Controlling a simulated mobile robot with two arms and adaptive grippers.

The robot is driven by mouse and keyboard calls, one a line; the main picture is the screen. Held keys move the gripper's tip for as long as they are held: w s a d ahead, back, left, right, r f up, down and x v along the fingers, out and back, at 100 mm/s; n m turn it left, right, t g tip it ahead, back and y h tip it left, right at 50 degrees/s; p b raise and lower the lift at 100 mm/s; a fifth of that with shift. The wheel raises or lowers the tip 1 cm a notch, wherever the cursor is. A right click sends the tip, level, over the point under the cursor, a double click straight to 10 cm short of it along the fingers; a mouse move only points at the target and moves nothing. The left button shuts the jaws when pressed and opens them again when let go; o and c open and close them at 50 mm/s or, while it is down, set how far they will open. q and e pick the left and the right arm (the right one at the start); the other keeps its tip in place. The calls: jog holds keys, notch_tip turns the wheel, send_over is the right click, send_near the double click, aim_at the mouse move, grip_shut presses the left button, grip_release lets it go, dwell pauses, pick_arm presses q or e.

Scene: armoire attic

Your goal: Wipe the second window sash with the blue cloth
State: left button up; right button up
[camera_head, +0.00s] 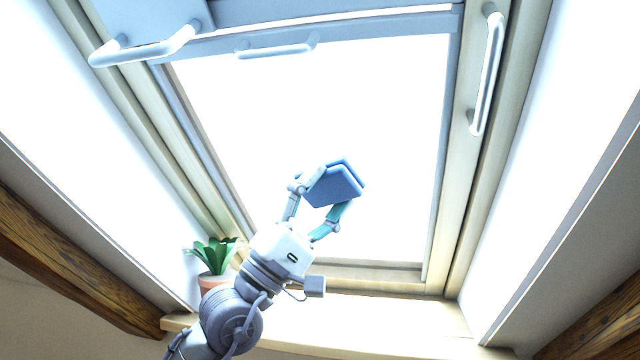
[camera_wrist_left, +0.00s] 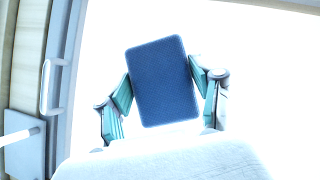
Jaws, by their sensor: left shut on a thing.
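The blue cloth (camera_head: 334,186) is a folded, thick rectangular pad. My left gripper (camera_head: 325,196) is shut on it, with a finger on each side. In the left wrist view the cloth (camera_wrist_left: 162,82) stands between the fingertips of the gripper (camera_wrist_left: 160,84), tilted slightly. The window sash (camera_head: 448,150) has a pale blue-grey frame around bright white glass, with a handle (camera_head: 277,49) on its upper bar. The cloth appears in front of the glass; I cannot tell whether it touches. My right gripper is not in view.
A potted plant (camera_head: 213,262) stands on the sill (camera_head: 380,315) at lower left, close to my left arm. A white handle (camera_head: 143,46) is at upper left and a long handle (camera_head: 486,75) at right on the frame. Wooden beams (camera_head: 70,260) border the recess.

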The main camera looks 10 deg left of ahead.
aim_at(347, 140)
pick_arm(q)
jog(key=w+r+p, duration=0.1)
jog(key=w+r, duration=0.1)
jog(key=shift+r+p, duration=0.3)
jog(key=shift+w+r+p, duration=0.55)
jog(key=shift+w+p, duration=0.1)
jog(key=shift+w+a, duration=0.1)
jog(key=shift+w, duration=0.05)
jog(key=shift+w+r, duration=0.75)
